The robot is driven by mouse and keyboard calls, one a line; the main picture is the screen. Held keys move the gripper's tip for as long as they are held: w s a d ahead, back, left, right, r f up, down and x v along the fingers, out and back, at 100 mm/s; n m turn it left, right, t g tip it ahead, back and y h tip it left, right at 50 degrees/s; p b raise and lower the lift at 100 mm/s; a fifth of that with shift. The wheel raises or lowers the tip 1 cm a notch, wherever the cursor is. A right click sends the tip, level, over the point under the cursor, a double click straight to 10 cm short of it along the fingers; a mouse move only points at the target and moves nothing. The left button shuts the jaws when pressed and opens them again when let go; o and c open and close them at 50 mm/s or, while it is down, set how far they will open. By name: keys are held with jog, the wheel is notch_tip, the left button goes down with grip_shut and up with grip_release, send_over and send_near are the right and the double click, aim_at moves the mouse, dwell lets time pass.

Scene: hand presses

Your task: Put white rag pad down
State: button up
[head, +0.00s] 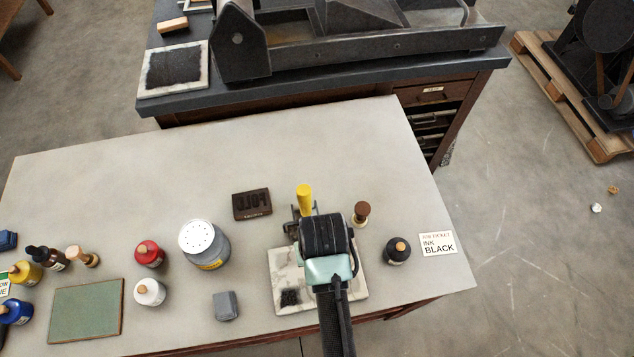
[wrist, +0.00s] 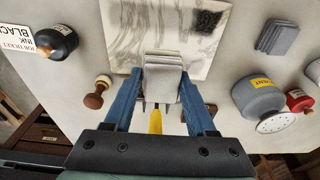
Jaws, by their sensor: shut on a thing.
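In the wrist view, my gripper (wrist: 163,88) has its two blue fingers closed on the white rag pad (wrist: 163,62), a pale folded block. Whether the pad touches the slab, I cannot tell. In the head view, my gripper's body (head: 326,238) covers much of the slab (head: 290,311) and hides the pad and fingertips.
A yellow-handled tool (head: 304,197) stands close behind my gripper. A wooden-knobbed tool (head: 361,213) and black ink jar (head: 398,250) are to the right. A grey block (head: 226,306) and white-topped can (head: 204,244) are left. The back of the table is mostly clear.

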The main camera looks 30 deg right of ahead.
notch_tip(320, 180, down, 4)
jog(key=shift+a+f, duration=0.1)
jog(key=shift+a, duration=0.05)
jog(key=shift+f, duration=2.2)
jog(key=shift+f, duration=0.15)
jog(key=o, duration=1.2)
jog(key=r, duration=0.4)
jog(key=s+r, duration=0.1)
jog(key=r, duration=0.7)
jog(key=shift+s+a+r, duration=0.1)
jog(key=shift+s+a, duration=0.1)
jog(key=shift+s, duration=0.15)
